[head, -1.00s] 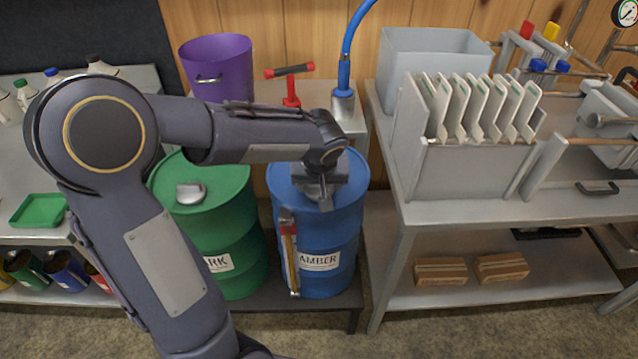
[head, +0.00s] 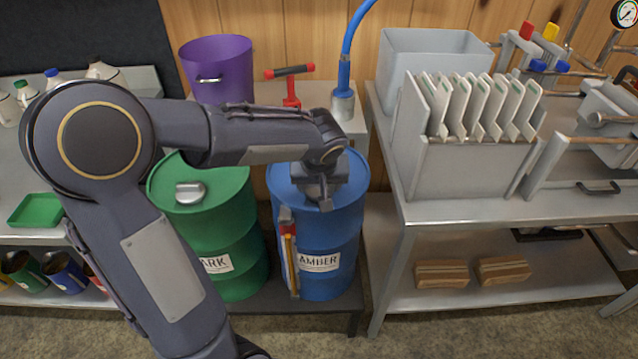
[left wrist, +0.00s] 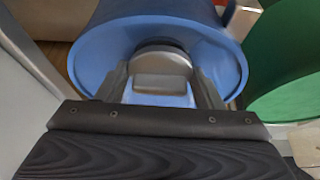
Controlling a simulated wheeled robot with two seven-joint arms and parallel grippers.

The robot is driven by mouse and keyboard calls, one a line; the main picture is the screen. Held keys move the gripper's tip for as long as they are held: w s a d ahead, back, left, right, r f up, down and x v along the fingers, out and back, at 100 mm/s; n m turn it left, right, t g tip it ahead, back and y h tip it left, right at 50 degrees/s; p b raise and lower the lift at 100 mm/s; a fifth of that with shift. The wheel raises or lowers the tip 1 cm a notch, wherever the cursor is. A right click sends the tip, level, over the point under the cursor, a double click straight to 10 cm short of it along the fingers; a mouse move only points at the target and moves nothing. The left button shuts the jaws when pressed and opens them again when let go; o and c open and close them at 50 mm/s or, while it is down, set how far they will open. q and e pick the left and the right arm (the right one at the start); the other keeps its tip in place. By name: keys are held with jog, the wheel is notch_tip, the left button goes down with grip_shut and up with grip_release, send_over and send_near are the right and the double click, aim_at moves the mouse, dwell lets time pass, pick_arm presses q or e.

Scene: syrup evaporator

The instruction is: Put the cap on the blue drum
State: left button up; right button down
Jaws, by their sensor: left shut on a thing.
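The blue drum (head: 335,225), with an AMBER label, stands upright beside the green drum. My left gripper (head: 325,190) is over the top of the blue drum and hides part of it in the head view. In the left wrist view, the left gripper (left wrist: 165,90) is shut on a silver-grey cap (left wrist: 162,64), one finger on each side. The cap is over the top of the blue drum (left wrist: 100,52), inside the outline of its rim. I cannot tell whether the cap touches the drum or is seated. My right gripper is not in view.
The green drum (head: 215,245) stands left, with its own silver cap (head: 189,193) on top. A purple bucket (head: 218,68), a red T-handled tool (head: 290,88) and a blue hose (head: 347,60) are behind. A steel table (head: 480,208) with a rack of white plates is right.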

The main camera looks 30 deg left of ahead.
pick_arm(q)
jog(key=shift+s+f+g, duration=0.3)
jog(key=shift+f, duration=0.4)
jog(key=o, duration=1.1)
jog(key=shift+d, duration=0.1)
jog(key=shift+c, duration=0.2)
jog(key=shift+f, duration=0.1)
jog(key=shift+c, duration=0.5)
jog(key=shift+s+r+p, duration=0.1)
jog(key=shift+r+p, duration=0.3)
jog(key=shift+r, duration=0.15)
jog(key=shift+o, duration=0.9)
jog(key=shift+r, duration=0.25)
jog(key=shift+p+v, duration=1.85)
jog(key=shift+v, duration=1.55)
